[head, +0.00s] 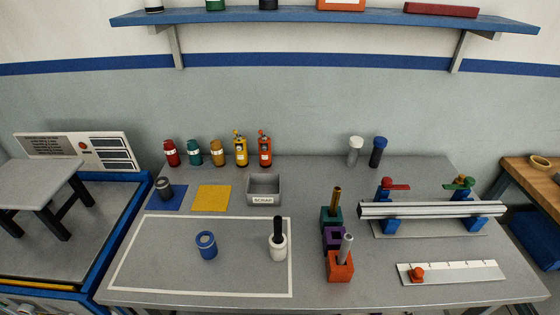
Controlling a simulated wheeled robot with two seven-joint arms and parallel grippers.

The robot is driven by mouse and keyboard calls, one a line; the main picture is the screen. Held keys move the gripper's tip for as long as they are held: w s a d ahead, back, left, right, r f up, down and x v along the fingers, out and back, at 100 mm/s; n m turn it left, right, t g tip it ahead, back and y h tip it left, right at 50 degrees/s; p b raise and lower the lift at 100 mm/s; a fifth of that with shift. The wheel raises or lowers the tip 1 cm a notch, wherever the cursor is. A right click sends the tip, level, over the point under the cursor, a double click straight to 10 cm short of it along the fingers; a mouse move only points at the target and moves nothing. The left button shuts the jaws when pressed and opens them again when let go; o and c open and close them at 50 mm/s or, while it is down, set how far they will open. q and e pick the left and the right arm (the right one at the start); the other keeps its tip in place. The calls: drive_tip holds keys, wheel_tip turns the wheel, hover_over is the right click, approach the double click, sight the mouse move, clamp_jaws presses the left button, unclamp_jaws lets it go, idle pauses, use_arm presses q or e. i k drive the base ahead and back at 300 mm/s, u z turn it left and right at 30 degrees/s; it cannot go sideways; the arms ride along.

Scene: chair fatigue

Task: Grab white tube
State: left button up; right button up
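A grey, translucent-looking tube with a white cap (355,150) stands upright at the back of the grey table. A dark blue tube with a blue cap (378,152) stands just to its right, a small gap apart. A white cylinder with a black upper part (278,246) stands upright near the right edge of the white-outlined area. I cannot tell from the picture which of the white items is the tube named. Neither of my grippers shows in the head view, and nothing is seen touching these items.
Red, teal and amber bottles and yellow and orange spray bottles (265,149) line the back left. A scrap bin (263,203) sits mid-table. Coloured block holders (340,266) with rods stand centre-right, beside a clamped rail (430,209). A blue shelf (325,21) hangs above.

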sight(278, 253)
drive_tip(key=u, duration=2.15)
drive_tip(key=k, duration=1.6)
drive_tip(key=z, duration=2.15)
